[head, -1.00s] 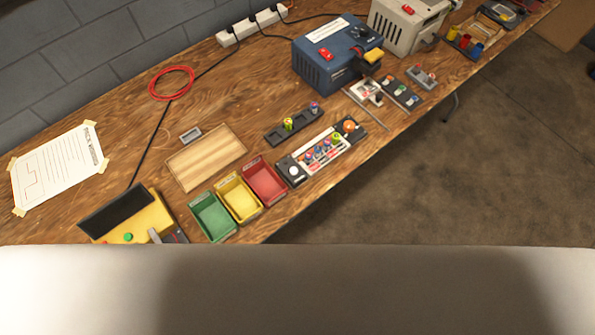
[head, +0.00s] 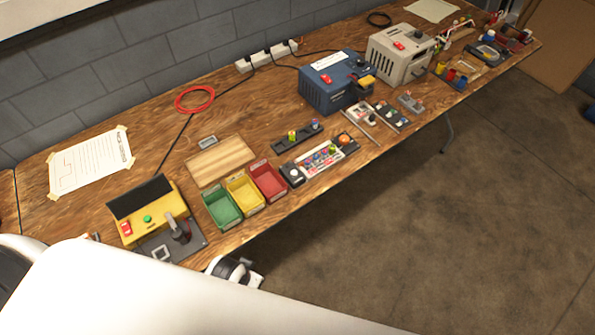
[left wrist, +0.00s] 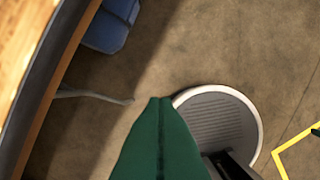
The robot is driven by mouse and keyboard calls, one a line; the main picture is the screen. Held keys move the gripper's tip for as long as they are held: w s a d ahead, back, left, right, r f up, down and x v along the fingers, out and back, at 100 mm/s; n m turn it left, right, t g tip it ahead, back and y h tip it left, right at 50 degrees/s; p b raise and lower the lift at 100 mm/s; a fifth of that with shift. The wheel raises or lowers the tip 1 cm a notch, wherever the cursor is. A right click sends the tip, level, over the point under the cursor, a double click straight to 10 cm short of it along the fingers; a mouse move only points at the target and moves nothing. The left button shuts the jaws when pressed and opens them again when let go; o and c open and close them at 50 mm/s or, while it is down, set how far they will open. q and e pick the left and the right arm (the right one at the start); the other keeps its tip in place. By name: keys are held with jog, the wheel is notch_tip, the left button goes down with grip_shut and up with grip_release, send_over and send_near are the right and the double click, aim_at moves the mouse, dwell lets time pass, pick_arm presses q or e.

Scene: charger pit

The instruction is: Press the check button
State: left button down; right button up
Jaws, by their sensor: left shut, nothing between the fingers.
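A yellow device (head: 157,222) with a dark sloped panel stands at the near left of the bench in the head view. It has a green button (head: 147,219) and a red switch (head: 126,228) on its face. A white round button (head: 293,172) sits on a dark block at the left end of a light strip with several coloured pieces. An orange round knob (head: 344,139) is at the strip's other end. No readable label tells which is the check button. My left gripper (left wrist: 160,101) shows green, closed, empty fingers in its wrist view, over the floor beside the bench edge.
Green (head: 222,225), yellow (head: 246,207) and red (head: 268,190) bins line the bench front. A dark plate with a lever (head: 180,232) adjoins the yellow device. Blue (head: 322,97) and beige (head: 385,70) units stand farther back. Open floor (head: 430,220) lies right of the bench.

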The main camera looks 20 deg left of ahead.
pick_arm(q)
jog(key=w+r+n+t+p, duration=0.1)
jog(key=w+r+n, duration=0.15)
jog(key=r, duration=0.55)
jog(key=w+r+n+p, duration=0.1)
jog(key=w+r, duration=0.3)
jog(key=r, duration=0.5)
jog(key=w+d+n+t+h, duration=0.2)
jog(key=w+n+t+h, duration=0.2)
jog(key=w+n, duration=1.5)
jog(key=w, duration=0.6)
jog(key=shift+w+d+r+h+p, duration=0.2)
jog(key=shift+d+h+p, duration=0.1)
jog(key=shift+p, duration=0.05)
pick_arm(e)
jog(key=r, duration=0.1)
jog(key=s+r, duration=0.1)
jog(key=r, duration=0.1)
jog(key=shift+s+d, duration=0.25)
jog(key=shift+d, duration=0.1)
pick_arm(q)
jog(key=shift+f, duration=0.1)
pick_arm(e)
jog(key=shift+a, duration=0.1)
